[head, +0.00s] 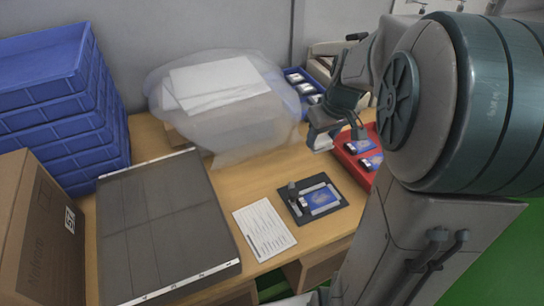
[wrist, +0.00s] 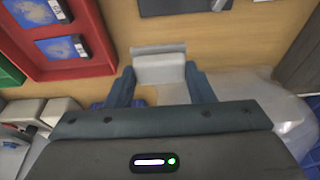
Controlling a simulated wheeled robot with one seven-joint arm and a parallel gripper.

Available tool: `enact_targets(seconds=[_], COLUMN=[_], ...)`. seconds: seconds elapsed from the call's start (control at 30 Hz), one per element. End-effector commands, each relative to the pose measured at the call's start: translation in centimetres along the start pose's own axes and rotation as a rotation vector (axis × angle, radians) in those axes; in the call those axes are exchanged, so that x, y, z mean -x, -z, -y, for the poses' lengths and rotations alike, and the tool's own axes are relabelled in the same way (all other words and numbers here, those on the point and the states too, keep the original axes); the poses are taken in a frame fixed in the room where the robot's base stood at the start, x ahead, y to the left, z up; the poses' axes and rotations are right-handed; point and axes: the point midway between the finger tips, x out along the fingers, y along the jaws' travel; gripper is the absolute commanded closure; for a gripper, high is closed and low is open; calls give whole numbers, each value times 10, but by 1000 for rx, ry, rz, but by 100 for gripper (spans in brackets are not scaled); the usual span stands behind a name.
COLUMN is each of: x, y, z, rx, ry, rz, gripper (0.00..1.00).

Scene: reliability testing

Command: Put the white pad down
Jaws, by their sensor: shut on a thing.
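The white pad (wrist: 160,70) shows between my two fingers in the wrist view, with a grey strip along its far edge. My gripper (wrist: 161,86) is shut on it, one blue-grey finger on each side. In the head view, my gripper (head: 325,127) is at the right rear of the wooden table (head: 250,184), just left of the red tray, pointing down. The white pad (head: 320,141) shows below it, partly hidden by the gripper. I cannot tell whether the pad touches the table.
A red tray (wrist: 110,22) with blue-labelled drives is close beside the gripper. A dark fixture (head: 329,211), a printed sheet (head: 265,228) and a large grey mat (head: 165,225) lie nearer. A plastic bag (head: 220,135) and a blue bin (head: 292,76) are behind.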

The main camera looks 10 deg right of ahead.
Motion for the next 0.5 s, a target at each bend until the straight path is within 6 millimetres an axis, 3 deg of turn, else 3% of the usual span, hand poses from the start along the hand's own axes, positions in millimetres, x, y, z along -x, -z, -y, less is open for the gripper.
enact_targets(seconds=[0.5], x=[-76], y=[41], z=[82], rx=[5], ry=[3], rz=[3], gripper=[70])
